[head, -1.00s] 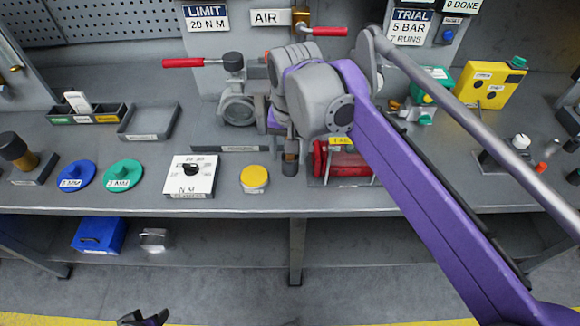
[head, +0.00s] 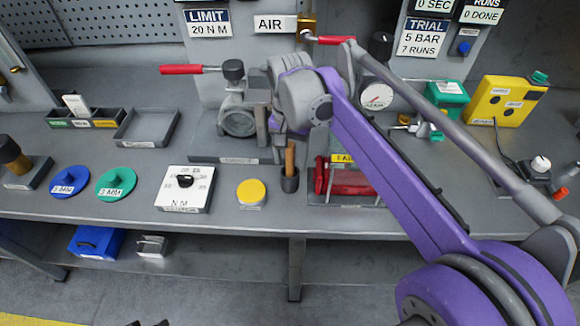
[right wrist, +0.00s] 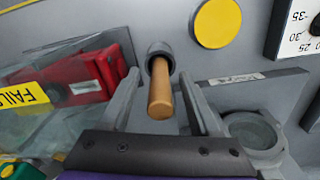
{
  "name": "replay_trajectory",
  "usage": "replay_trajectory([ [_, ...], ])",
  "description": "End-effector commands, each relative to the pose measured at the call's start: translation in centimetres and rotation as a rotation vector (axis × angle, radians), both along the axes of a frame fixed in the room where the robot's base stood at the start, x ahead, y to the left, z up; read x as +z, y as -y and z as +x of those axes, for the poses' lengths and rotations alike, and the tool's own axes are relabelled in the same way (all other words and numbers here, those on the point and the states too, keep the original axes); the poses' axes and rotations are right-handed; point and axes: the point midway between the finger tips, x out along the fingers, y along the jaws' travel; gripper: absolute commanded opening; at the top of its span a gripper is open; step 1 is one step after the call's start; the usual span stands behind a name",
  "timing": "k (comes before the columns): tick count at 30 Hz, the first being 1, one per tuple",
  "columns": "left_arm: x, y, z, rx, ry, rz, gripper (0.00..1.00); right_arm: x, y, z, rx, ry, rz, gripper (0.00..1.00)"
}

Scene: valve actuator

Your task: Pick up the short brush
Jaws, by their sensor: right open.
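The short brush shows as a wooden handle (head: 290,158) standing upright in a small dark round cup (head: 289,183) on the bench. In the right wrist view the handle (right wrist: 160,96) points toward the camera out of the cup (right wrist: 160,50). My right gripper (right wrist: 160,78) is open, with one finger on each side of the handle and visible gaps to both. In the head view my right gripper (head: 278,140) is partly hidden behind its own arm, close to the handle. The brush's lower end is hidden in the cup. Only a dark tip, possibly my left gripper (head: 160,322), shows at the bottom edge.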

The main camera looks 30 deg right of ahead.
Motion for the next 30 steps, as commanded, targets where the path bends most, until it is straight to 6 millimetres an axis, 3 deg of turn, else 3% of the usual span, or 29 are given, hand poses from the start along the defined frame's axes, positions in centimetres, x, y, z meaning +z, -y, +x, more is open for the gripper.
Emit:
replay_trajectory([
  [3,-0.2,0.0,-0.03,0.0,-0.001,0.0,0.5,-1.37,-0.05,-0.02,0.001,0.0,0.0,0.63],
  [11,-0.19,0.0,-0.02,0.0,-0.001,0.0,0.5,-1.65,-0.07,-0.03,0.001,0.0,0.0,0.63],
  [22,-0.19,0.0,-0.02,0.0,-0.001,0.0,0.5,-1.63,-0.07,-0.04,0.001,0.0,0.0,0.0],
  [30,-0.19,0.0,-0.02,0.0,-0.001,0.0,0.5,-1.62,-0.07,-0.04,0.001,0.0,0.0,0.0],
])
